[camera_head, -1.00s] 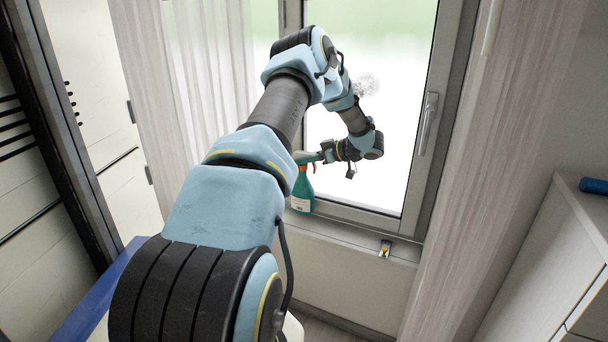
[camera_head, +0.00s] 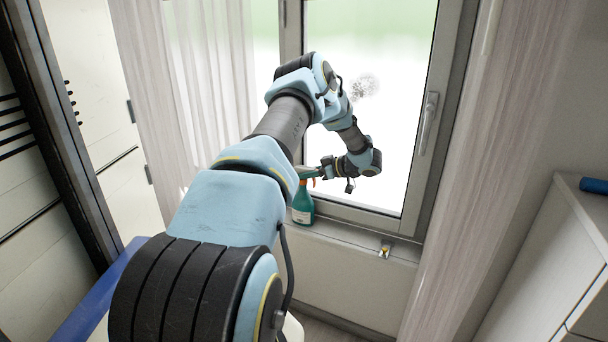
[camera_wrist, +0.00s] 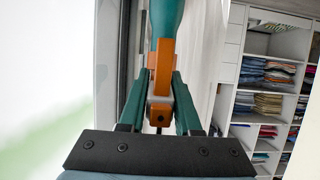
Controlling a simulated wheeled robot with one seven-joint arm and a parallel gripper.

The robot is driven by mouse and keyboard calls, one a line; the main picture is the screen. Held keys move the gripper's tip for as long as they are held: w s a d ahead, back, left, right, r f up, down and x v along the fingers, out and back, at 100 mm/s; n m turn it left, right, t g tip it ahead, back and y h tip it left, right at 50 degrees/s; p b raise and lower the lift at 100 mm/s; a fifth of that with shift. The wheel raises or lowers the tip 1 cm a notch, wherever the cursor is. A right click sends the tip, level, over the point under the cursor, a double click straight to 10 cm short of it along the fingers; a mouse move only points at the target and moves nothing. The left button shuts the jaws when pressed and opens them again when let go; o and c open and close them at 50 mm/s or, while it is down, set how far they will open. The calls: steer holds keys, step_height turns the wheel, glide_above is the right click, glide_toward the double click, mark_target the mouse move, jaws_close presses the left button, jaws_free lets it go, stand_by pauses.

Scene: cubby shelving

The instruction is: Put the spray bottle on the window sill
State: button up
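The spray bottle (camera_head: 302,206) has a teal body, a pale label and an orange trigger. In the head view it is upright at the window sill (camera_head: 345,238), its base level with the sill's left part. I cannot tell if the base touches the sill. My gripper (camera_head: 321,172) is at the bottle's spray head from the right. In the wrist view its two fingers (camera_wrist: 159,92) are closed around the head, with the orange trigger (camera_wrist: 163,68) and teal body (camera_wrist: 166,18) beyond them. My arm hides the sill's left end.
The window pane and frame (camera_head: 411,170) stand close behind my gripper. A small metal fitting (camera_head: 385,250) is on the sill's front, right of the bottle. Curtains hang on both sides. A white cabinet (camera_head: 560,250) stands at right.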

steer(key=shift+o, duration=0.5)
steer(key=shift+d+r, duration=0.2)
steer(key=v, duration=0.7)
steer(key=shift+r, duration=0.15)
